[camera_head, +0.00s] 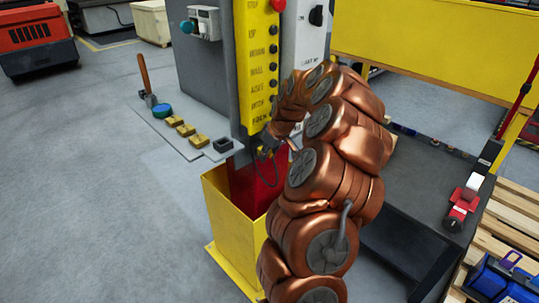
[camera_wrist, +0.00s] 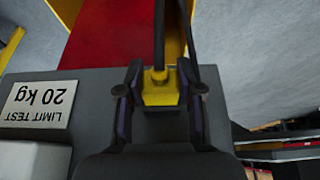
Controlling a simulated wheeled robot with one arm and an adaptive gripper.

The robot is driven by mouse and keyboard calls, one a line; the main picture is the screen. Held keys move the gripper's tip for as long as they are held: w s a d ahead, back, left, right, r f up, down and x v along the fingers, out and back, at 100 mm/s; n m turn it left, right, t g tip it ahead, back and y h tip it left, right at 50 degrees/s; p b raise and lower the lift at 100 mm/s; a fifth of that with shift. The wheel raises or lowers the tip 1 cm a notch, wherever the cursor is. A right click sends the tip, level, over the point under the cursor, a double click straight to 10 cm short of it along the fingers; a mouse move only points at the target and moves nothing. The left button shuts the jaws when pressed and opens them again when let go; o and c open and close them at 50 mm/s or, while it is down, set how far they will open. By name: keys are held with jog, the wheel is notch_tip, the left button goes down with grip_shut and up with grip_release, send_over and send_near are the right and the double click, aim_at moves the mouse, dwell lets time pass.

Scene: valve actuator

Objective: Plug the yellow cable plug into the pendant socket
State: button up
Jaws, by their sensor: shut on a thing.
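The yellow cable plug (camera_wrist: 160,90) sits between the two dark fingers of my gripper (camera_wrist: 160,98) in the wrist view. The fingers are shut on it, and a black cable (camera_wrist: 159,35) runs from it toward the top of that view. In the head view, my gripper (camera_head: 268,148) is at the lower end of the yellow pendant panel (camera_head: 257,70), mostly hidden by my copper arm. I cannot make out the pendant socket, nor whether the plug touches it.
A yellow bin (camera_head: 225,230) stands below. A dark bench (camera_head: 420,190) is at right.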

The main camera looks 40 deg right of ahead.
jog(key=o, duration=1.2)
jog(key=v, duration=1.2)
